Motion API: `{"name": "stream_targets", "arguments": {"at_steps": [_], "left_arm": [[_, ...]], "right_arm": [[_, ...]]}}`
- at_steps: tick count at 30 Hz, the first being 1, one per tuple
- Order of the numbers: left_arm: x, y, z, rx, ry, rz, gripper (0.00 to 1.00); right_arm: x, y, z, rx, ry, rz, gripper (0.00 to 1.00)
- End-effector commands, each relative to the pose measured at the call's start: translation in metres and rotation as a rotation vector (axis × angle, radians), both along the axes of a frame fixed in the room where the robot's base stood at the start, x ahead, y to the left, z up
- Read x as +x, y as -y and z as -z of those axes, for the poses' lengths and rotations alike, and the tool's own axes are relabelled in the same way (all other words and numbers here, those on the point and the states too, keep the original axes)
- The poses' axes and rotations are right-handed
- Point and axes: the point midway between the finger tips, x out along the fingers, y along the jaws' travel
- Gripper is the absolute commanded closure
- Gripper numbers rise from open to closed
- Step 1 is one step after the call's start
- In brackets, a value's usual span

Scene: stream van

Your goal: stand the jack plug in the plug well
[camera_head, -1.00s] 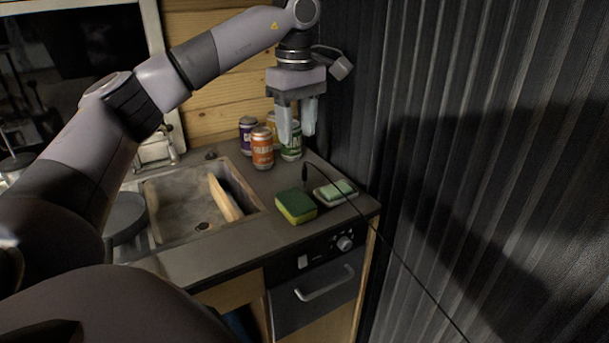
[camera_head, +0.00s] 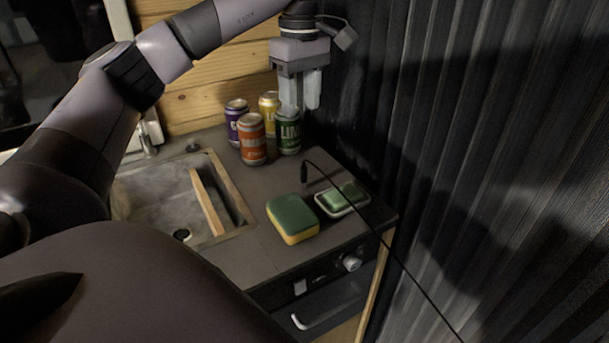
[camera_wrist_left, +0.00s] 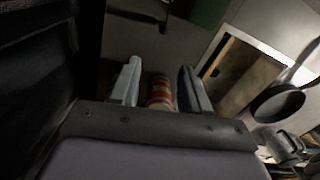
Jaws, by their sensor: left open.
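The black jack plug (camera_head: 304,173) stands upright on the counter, between the cans and the sponge, at the end of a thin black cable. A dark shape at the top of the left wrist view (camera_wrist_left: 163,20) looks like the same plug. I cannot make out a plug well; the plug's lower tip is too small to judge. My left gripper (camera_head: 301,105) is open and empty, pointing down above the cans at the back of the counter. Its fingers (camera_wrist_left: 160,78) frame an orange can in the left wrist view. My right gripper does not show.
An orange can (camera_head: 252,142), a green can (camera_head: 289,136), a purple can (camera_head: 235,118) and a yellow can (camera_head: 268,103) cluster at the back. A sponge (camera_head: 292,218) and a soap dish (camera_head: 346,210) lie in front. The sink is left; a corrugated wall (camera_head: 480,150) bounds the right.

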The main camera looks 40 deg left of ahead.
Motion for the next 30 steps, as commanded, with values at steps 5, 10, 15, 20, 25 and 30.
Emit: {"name": "stream_targets", "arguments": {"at_steps": [5, 10, 15, 20, 25, 30], "left_arm": [[0.000, 0.001, 0.050, -0.001, 0.004, 0.001, 0.54], [0.000, 0.001, 0.069, -0.001, 0.004, 0.001, 0.54], [0.000, 0.001, 0.076, -0.001, 0.004, 0.001, 0.54], [-0.001, 0.001, 0.090, 0.000, 0.002, 0.000, 0.54], [-0.001, 0.005, 0.113, -0.001, 0.000, 0.002, 0.54], [-0.001, 0.007, 0.136, -0.001, 0.002, 0.000, 0.54]], "right_arm": [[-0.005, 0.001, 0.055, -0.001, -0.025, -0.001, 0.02], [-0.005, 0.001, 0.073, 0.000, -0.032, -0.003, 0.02], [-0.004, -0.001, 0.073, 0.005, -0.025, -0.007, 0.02], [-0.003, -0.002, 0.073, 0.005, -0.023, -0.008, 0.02], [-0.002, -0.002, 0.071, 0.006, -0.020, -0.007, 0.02], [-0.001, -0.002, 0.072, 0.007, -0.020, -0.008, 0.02]]}}
